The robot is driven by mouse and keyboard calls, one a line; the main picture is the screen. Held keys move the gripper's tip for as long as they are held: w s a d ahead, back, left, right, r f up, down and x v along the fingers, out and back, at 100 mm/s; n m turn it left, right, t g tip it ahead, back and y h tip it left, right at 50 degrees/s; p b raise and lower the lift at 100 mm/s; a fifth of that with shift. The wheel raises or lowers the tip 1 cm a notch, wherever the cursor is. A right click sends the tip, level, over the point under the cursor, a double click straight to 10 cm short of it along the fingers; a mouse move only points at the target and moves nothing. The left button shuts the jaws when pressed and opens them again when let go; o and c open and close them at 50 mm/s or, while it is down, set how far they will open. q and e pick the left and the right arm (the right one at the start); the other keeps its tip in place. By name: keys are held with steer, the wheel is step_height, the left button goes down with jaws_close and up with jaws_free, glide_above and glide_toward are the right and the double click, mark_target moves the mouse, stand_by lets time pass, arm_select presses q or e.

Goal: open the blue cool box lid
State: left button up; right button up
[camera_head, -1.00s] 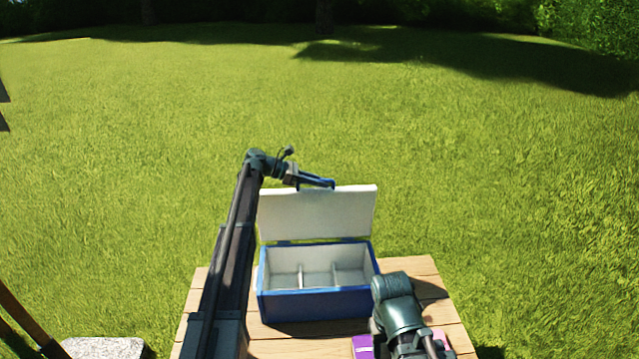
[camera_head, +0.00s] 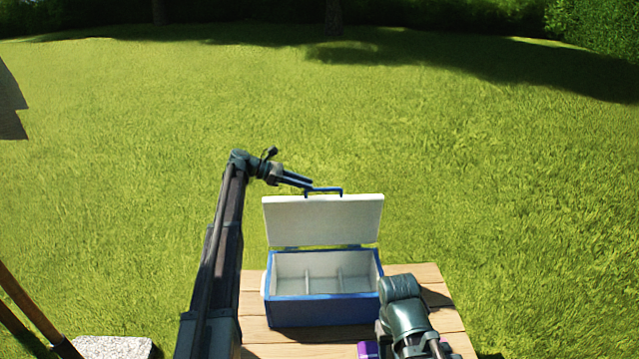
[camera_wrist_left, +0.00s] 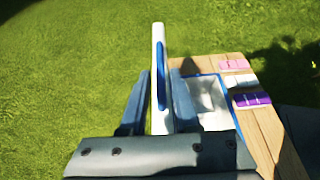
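The blue cool box (camera_head: 322,312) stands on the wooden table with its white compartments showing. Its lid (camera_head: 325,220) stands up at the back, white inside toward me, with a blue handle (camera_head: 323,190) on its top edge. My left gripper (camera_head: 308,183) is at the handle's left end, with its fingers apart. In the left wrist view, the lid (camera_wrist_left: 158,110) shows edge-on between the two open fingers (camera_wrist_left: 160,100), its handle (camera_wrist_left: 161,88) along it; contact cannot be told. My right arm is at the lower right; its gripper does not show.
The wooden table (camera_head: 425,280) has a purple item (camera_head: 368,350) by my right arm. The left wrist view shows pink items (camera_wrist_left: 234,64) and a purple item (camera_wrist_left: 252,99) beside the box. Grass lies all around; a pale stone slab (camera_head: 115,347) is at lower left.

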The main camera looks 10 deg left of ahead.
arm_select(q)
steer(key=p+v, duration=0.1)
steer(key=v, duration=0.4)
steer(key=shift+a+r, duration=0.15)
steer(key=shift+a, duration=0.15)
steer(key=shift+s, duration=0.1)
steer(key=s+d+f+m+g+y+p, duration=0.2)
steer(key=s+d+f+m+g+y, duration=0.3)
steer(key=s+d, duration=0.7)
steer(key=s+d+f+m+y+p, duration=0.1)
steer(key=s+d+f+m+y, duration=0.15)
steer(key=s+d+m, duration=0.75)
steer(key=s+d+m+y+p, duration=0.1)
steer(key=s+m, duration=0.4)
steer(key=s, duration=0.5)
steer(key=s+d+f+m+y, duration=0.1)
steer(key=s+d+m+y, duration=0.2)
steer(key=s, duration=0.7)
steer(key=m+y, duration=0.1)
steer(key=y, duration=0.1)
steer(key=shift+s+f+m+t+y+p, duration=0.3)
steer(key=shift+s+m+t+y+p, duration=0.05)
steer(key=shift+s+m+t+p, duration=0.05)
